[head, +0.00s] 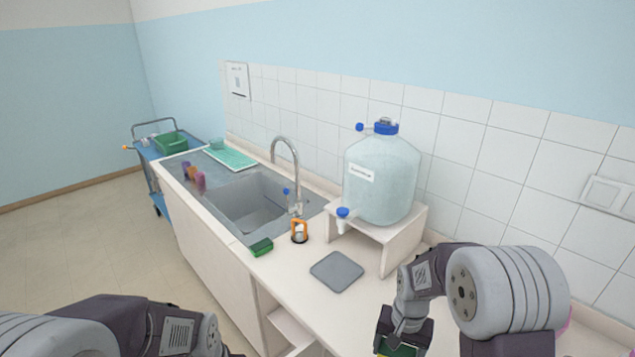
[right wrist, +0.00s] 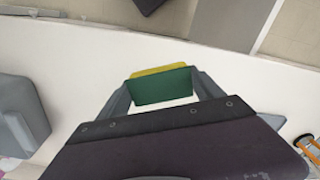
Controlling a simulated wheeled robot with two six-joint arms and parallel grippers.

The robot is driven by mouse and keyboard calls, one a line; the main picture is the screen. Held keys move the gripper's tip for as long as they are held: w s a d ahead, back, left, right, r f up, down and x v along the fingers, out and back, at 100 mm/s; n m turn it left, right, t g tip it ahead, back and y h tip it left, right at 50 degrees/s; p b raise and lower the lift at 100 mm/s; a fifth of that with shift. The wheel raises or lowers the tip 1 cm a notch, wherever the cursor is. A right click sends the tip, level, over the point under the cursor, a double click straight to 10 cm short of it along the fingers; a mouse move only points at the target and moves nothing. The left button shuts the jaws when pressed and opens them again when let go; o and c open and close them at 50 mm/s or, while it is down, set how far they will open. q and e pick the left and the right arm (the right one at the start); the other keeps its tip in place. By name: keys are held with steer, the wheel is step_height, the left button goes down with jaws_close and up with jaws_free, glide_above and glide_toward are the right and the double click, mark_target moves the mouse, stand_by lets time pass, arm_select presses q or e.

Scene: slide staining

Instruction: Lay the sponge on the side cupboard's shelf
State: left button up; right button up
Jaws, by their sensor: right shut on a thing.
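A green and yellow sponge (right wrist: 162,86) is between the two fingers of my right gripper (right wrist: 162,92) in the right wrist view. The gripper is shut on it. In the head view the sponge (head: 398,350) shows only partly at the bottom edge, under my right gripper (head: 404,336), over the counter's near side. An open cupboard compartment with a pale shelf (head: 290,326) shows below the counter's front edge, left of the right gripper and apart from it. My left arm enters at the lower left, but its fingertips are out of view.
A green block (head: 261,247) lies by the sink (head: 250,203). A grey mat (head: 337,272) and orange-framed item (head: 299,231) are on the counter. A large carboy (head: 382,178) stands on a white stand (head: 400,243). Floor at left is clear up to the blue trolley (head: 172,145).

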steer(key=n, duration=0.1)
steer(key=s+n, duration=0.1)
steer(key=n, duration=0.1)
steer(key=shift+s+d+f, duration=0.1)
steer(key=shift+s, duration=0.15)
steer(key=shift+n, duration=0.8)
